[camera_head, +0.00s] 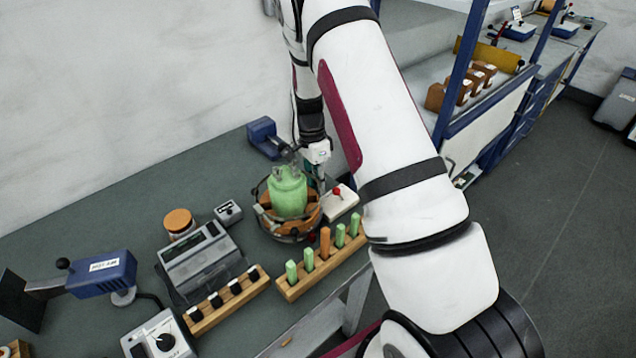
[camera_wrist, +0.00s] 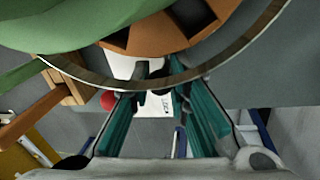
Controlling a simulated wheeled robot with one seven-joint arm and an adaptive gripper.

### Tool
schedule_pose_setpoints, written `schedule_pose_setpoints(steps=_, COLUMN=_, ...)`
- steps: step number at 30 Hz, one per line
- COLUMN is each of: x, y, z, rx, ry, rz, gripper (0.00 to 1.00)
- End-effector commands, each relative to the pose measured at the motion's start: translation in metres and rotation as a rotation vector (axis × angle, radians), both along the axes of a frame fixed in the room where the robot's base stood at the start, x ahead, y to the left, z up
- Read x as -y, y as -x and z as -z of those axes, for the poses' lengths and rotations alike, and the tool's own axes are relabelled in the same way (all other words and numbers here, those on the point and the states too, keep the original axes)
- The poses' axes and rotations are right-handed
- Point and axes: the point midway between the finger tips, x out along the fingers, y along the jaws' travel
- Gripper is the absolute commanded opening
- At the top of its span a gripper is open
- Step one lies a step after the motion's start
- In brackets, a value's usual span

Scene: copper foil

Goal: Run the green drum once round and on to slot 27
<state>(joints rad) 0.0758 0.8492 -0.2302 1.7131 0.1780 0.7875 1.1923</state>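The green drum (camera_head: 287,192) stands upright on a round orange base (camera_head: 268,222) with a metal ring around it on the bench. In the wrist view, the drum (camera_wrist: 45,35) fills the upper left, with the orange base (camera_wrist: 165,35) and the curved ring (camera_wrist: 100,82) beside it. My gripper (camera_head: 319,182) hangs down at the drum's right side. In the wrist view, the teal fingers of my gripper (camera_wrist: 158,75) reach to the ring's edge, with a small gap between their dark tips. The ring partly covers the tips, and any hold is unclear. I cannot read slot numbers.
A white box with a red knob (camera_head: 339,199) stands close right of the base. A wooden rack (camera_head: 297,289) of green and orange pegs is in front. A grey display console (camera_head: 205,262) stands left, and a blue device (camera_head: 266,138) behind. My arm covers the bench's right part.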

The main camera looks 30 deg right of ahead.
Motion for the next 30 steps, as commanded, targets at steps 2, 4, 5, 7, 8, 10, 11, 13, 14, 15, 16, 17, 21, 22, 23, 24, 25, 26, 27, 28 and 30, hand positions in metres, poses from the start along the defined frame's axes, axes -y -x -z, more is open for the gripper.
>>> schedule_pose_setpoints(steps=2, x=-0.001, y=0.001, z=0.0, rx=-0.003, ry=-0.002, rz=-0.002, gripper=0.0)
schedule_pose_setpoints(steps=4, x=-0.001, y=0.004, z=0.0, rx=-0.005, ry=-0.002, rz=0.019, gripper=0.0)
schedule_pose_setpoints(steps=5, x=0.0, y=0.006, z=0.0, rx=-0.005, ry=-0.001, rz=0.041, gripper=0.0)
schedule_pose_setpoints(steps=7, x=0.0, y=0.014, z=0.0, rx=-0.006, ry=-0.003, rz=0.119, gripper=0.0)
schedule_pose_setpoints(steps=8, x=0.001, y=0.017, z=0.0, rx=-0.005, ry=-0.003, rz=0.152, gripper=0.0)
schedule_pose_setpoints(steps=10, x=0.0, y=0.024, z=0.0, rx=-0.007, ry=-0.003, rz=0.222, gripper=0.0)
schedule_pose_setpoints(steps=11, x=0.0, y=0.026, z=0.0, rx=-0.007, ry=-0.004, rz=0.244, gripper=0.0)
schedule_pose_setpoints(steps=13, x=0.0, y=0.029, z=0.0, rx=-0.007, ry=-0.003, rz=0.274, gripper=0.0)
schedule_pose_setpoints(steps=14, x=0.0, y=0.029, z=0.0, rx=-0.007, ry=-0.003, rz=0.278, gripper=0.0)
schedule_pose_setpoints(steps=15, x=0.0, y=0.029, z=0.0, rx=-0.007, ry=-0.003, rz=0.28, gripper=0.0)
schedule_pose_setpoints(steps=16, x=0.0, y=0.029, z=0.0, rx=-0.007, ry=-0.003, rz=0.279, gripper=0.0)
schedule_pose_setpoints(steps=17, x=0.0, y=0.029, z=0.0, rx=-0.007, ry=-0.003, rz=0.278, gripper=0.0)
schedule_pose_setpoints(steps=21, x=-0.001, y=0.029, z=0.0, rx=-0.007, ry=-0.004, rz=0.277, gripper=0.19)
schedule_pose_setpoints(steps=22, x=-0.001, y=0.029, z=0.0, rx=-0.007, ry=-0.004, rz=0.277, gripper=0.25)
schedule_pose_setpoints(steps=23, x=-0.001, y=0.029, z=0.0, rx=-0.007, ry=-0.005, rz=0.277, gripper=0.32)
schedule_pose_setpoints(steps=24, x=-0.001, y=0.029, z=0.0, rx=-0.007, ry=-0.004, rz=0.277, gripper=0.38)
schedule_pose_setpoints(steps=25, x=-0.001, y=0.029, z=0.0, rx=-0.007, ry=-0.004, rz=0.277, gripper=0.38)
schedule_pose_setpoints(steps=26, x=-0.001, y=0.029, z=0.0, rx=-0.006, ry=-0.004, rz=0.277, gripper=0.38)
schedule_pose_setpoints(steps=27, x=0.0, y=0.029, z=0.0, rx=-0.006, ry=-0.004, rz=0.277, gripper=0.38)
schedule_pose_setpoints(steps=28, x=0.0, y=0.029, z=0.0, rx=-0.005, ry=-0.004, rz=0.277, gripper=0.38)
schedule_pose_setpoints(steps=30, x=0.0, y=0.028, z=0.0, rx=-0.005, ry=-0.002, rz=0.278, gripper=0.38)
